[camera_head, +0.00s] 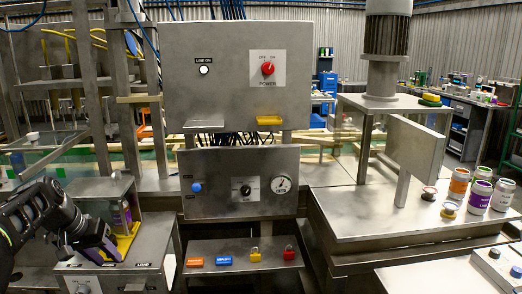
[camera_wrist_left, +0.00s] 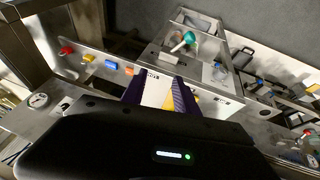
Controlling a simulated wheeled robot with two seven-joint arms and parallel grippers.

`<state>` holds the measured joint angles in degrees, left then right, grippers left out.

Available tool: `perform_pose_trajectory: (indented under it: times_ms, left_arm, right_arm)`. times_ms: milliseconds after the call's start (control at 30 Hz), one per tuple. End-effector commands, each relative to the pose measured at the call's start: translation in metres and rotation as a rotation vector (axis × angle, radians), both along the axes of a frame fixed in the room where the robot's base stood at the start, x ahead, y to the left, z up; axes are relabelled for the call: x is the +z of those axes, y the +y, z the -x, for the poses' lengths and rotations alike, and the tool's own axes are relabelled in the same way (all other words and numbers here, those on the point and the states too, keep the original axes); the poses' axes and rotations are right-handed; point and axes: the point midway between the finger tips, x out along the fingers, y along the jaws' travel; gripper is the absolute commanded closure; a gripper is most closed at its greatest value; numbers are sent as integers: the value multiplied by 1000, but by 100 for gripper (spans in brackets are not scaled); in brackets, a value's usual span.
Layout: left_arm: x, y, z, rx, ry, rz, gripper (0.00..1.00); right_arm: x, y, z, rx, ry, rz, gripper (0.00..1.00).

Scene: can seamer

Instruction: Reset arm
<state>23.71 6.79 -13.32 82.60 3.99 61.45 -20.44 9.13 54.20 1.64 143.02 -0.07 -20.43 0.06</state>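My left gripper (camera_head: 112,246) comes in from the lower left in the head view, beside a small open metal box (camera_head: 108,188) with a yellow piece (camera_head: 126,240) at its front. In the left wrist view its two dark purple fingers (camera_wrist_left: 160,95) stand apart. A pale surface and a bit of yellow show between them, and I see no object clearly gripped. Whether the fingers touch the box cannot be told. My right gripper is in neither view.
A grey control panel (camera_head: 236,160) with a blue knob and gauge stands at the centre. Below it a shelf (camera_head: 243,246) holds orange, blue, yellow and red tags or locks. Several labelled jars (camera_head: 480,197) stand on the right table (camera_head: 380,215).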

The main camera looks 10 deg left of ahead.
Motion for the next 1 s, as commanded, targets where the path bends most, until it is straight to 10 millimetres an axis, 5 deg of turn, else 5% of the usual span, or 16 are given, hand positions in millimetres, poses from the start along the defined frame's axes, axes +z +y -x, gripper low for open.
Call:
perform_pose_trajectory:
  times_ms: [267,567,767,867,1000]
  left_arm:
    - [-54,-28,-22,-22,30,20,64]
    - [-161,-100,-45,-67,88,57,64]
    - [-277,-205,-28,-131,158,103,64]
    - [-329,-263,1,-167,192,128,64]
    - [-386,-343,64,-215,241,169,64]
  right_arm:
    - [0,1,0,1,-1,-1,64]
    - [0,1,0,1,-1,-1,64]
    - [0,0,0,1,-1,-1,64]
    - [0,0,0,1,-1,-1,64]
    - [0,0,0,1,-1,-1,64]
